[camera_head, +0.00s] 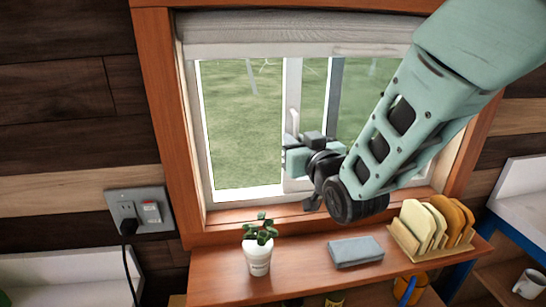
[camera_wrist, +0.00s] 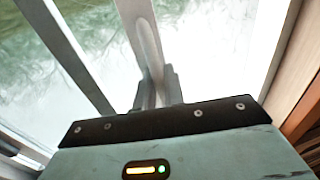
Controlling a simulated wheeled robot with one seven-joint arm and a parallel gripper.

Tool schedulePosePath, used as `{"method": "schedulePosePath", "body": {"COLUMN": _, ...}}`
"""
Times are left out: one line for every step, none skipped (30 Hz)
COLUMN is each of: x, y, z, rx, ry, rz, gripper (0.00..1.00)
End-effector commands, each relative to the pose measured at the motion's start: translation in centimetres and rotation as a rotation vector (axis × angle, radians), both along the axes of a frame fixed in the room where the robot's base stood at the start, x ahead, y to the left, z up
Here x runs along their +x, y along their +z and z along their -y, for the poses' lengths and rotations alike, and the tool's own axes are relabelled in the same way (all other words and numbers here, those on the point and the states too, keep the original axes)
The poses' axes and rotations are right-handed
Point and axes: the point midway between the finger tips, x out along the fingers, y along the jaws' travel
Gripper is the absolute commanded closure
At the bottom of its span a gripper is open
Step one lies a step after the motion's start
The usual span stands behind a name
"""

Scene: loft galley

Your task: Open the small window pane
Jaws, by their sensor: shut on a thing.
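The window (camera_head: 240,120) has a white frame and stands in a brown wooden surround. A white upright stile (camera_head: 291,75) crosses its middle, with a darker grey upright (camera_head: 334,85) to its right. A slim white handle (camera_head: 294,117) is on the stile; it also shows in the wrist view (camera_wrist: 148,42). My gripper (camera_head: 290,152) is at the handle's lower part. In the wrist view its dark fingers (camera_wrist: 155,88) are closed around the handle's lower end. My forearm hides the right part of the window, so I cannot tell how far the pane is open.
A wooden shelf (camera_head: 310,262) below the window holds a potted plant (camera_head: 258,255), a grey-blue folded cloth (camera_head: 355,251) and a rack of bread-like slices (camera_head: 430,225). A rolled shade (camera_head: 290,27) hangs above. A socket with a plug (camera_head: 139,211) is at left.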

Motion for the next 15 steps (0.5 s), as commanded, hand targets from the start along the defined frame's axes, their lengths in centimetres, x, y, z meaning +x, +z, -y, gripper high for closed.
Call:
{"method": "schedulePosePath", "body": {"x": 0.3, "y": -0.5, "z": 1.2, "rx": 0.001, "ry": -0.006, "rz": 0.0, "gripper": 1.0}}
{"method": "schedulePosePath", "body": {"x": 0.4, "y": -0.4, "z": 1.7, "rx": 0.001, "ry": -0.006, "rz": 0.0, "gripper": 1.0}}
{"method": "schedulePosePath", "body": {"x": 0.6, "y": -0.4, "z": 2.2, "rx": 0.001, "ry": -0.005, "rz": 0.0, "gripper": 1.0}}
{"method": "schedulePosePath", "body": {"x": 0.6, "y": -0.3, "z": 2.5, "rx": 0.001, "ry": -0.005, "rz": 0.0, "gripper": 1.0}}
{"method": "schedulePosePath", "body": {"x": 0.7, "y": -0.3, "z": 2.9, "rx": 0.0, "ry": -0.004, "rz": 0.001, "gripper": 1.0}}
{"method": "schedulePosePath", "body": {"x": 0.8, "y": -0.2, "z": 3.2, "rx": 0.0, "ry": -0.003, "rz": 0.001, "gripper": 1.0}}
{"method": "schedulePosePath", "body": {"x": 0.9, "y": -0.2, "z": 3.4, "rx": 0.0, "ry": -0.003, "rz": 0.001, "gripper": 1.0}}
{"method": "schedulePosePath", "body": {"x": 0.9, "y": -0.2, "z": 3.6, "rx": 0.0, "ry": -0.002, "rz": 0.0, "gripper": 1.0}}
{"method": "schedulePosePath", "body": {"x": 1.0, "y": -0.1, "z": 3.8, "rx": 0.0, "ry": -0.001, "rz": -0.001, "gripper": 1.0}}
{"method": "schedulePosePath", "body": {"x": 1.0, "y": -0.1, "z": 3.9, "rx": 0.0, "ry": -0.001, "rz": -0.001, "gripper": 1.0}}
{"method": "schedulePosePath", "body": {"x": 1.0, "y": -0.1, "z": 3.9, "rx": -0.001, "ry": -0.001, "rz": -0.002, "gripper": 1.0}}
{"method": "schedulePosePath", "body": {"x": 1.0, "y": -0.1, "z": 4.0, "rx": -0.001, "ry": -0.001, "rz": -0.002, "gripper": 1.0}}
{"method": "schedulePosePath", "body": {"x": 1.0, "y": -0.1, "z": 4.0, "rx": -0.001, "ry": 0.0, "rz": -0.002, "gripper": 1.0}}
{"method": "schedulePosePath", "body": {"x": 1.0, "y": 0.0, "z": 4.0, "rx": -0.001, "ry": 0.0, "rz": -0.002, "gripper": 1.0}}
{"method": "schedulePosePath", "body": {"x": 1.0, "y": 0.0, "z": 4.0, "rx": -0.001, "ry": 0.0, "rz": -0.003, "gripper": 1.0}}
